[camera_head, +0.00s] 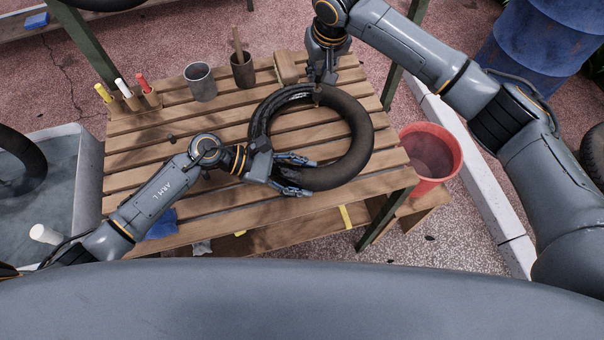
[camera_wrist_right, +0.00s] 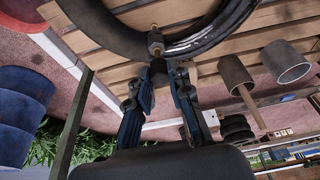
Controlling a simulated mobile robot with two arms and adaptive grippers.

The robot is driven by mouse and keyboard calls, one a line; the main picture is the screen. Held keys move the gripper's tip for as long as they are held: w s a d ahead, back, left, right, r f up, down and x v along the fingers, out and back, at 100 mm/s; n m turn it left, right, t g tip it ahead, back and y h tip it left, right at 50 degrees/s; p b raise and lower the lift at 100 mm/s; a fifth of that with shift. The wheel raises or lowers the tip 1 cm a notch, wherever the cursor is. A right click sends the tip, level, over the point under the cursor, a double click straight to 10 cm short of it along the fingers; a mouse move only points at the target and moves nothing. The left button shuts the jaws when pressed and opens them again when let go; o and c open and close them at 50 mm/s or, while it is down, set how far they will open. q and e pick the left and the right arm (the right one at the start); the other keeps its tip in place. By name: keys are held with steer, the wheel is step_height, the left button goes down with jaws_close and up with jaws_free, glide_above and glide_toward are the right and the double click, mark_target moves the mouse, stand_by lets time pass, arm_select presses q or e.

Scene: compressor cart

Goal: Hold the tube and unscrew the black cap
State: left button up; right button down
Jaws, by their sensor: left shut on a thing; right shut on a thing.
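The black tube (camera_head: 352,115) lies as a ring on the slatted wooden table. My left gripper (camera_head: 303,175) is shut on the near side of the tube, one finger above the other in the head view. A brass valve stem (camera_wrist_right: 155,41) stands out from the far part of the tube. The small black cap (camera_wrist_right: 158,67) is in line with the stem's end, between the fingertips of my right gripper (camera_wrist_right: 160,77), which is shut on it. My right gripper also shows in the head view (camera_head: 320,80). I cannot tell whether cap and stem still touch.
On the table (camera_head: 150,181) stand a grey metal cup (camera_head: 200,84), a dark cup (camera_head: 243,74) with a wooden handle in it, and several coloured markers in a holder. A wooden block (camera_head: 287,67) lies near my right gripper. A red bucket (camera_head: 432,150) stands right, a water tub (camera_head: 82,165) left.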

steer(key=shift+n+y, duration=0.4)
steer(key=shift+n, duration=1)
steer(key=n+g, duration=0.1)
steer(key=n, duration=0.2)
steer(key=shift+w+d+y, duration=0.1)
steer(key=shift+y, duration=0.2)
steer(key=shift+n+g+y, duration=0.3)
steer(key=shift+n+g, duration=0.1)
steer(key=shift+n, duration=1.3)
steer(key=shift+d, duration=0.1)
steer(key=shift+w+n+g, duration=0.1)
steer(key=shift+n+g, duration=0.4)
steer(key=shift+n, duration=1.1)
steer(key=shift+n+g, duration=0.4)
steer(key=shift+n, duration=1.2)
